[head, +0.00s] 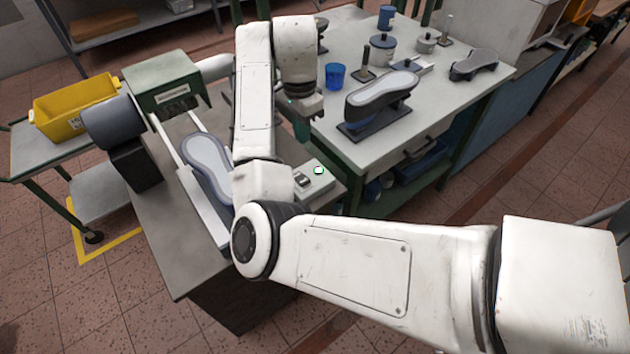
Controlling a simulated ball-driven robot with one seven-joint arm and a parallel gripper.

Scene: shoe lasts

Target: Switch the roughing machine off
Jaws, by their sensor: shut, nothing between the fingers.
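The roughing machine stands on a grey bench at left, with a green hood (160,72) bearing a label plate and a dark grey drum (112,122) beside it. A grey shoe last (205,160) lies in front of the hood, partly hidden by my arm. A light control box (322,183) sits at the bench's right edge, with a dark rocker switch (302,180) and a small round light or button (318,170). I cannot tell the switch's position. My gripper (302,134) points down above and behind the box, shut and empty, apart from the switch.
A white-topped table (440,95) behind holds a shoe last on a stand (380,98), a blue cup (335,76) and several metal pieces. A yellow bin (75,105) sits on a cart at left. My arm crosses the right foreground.

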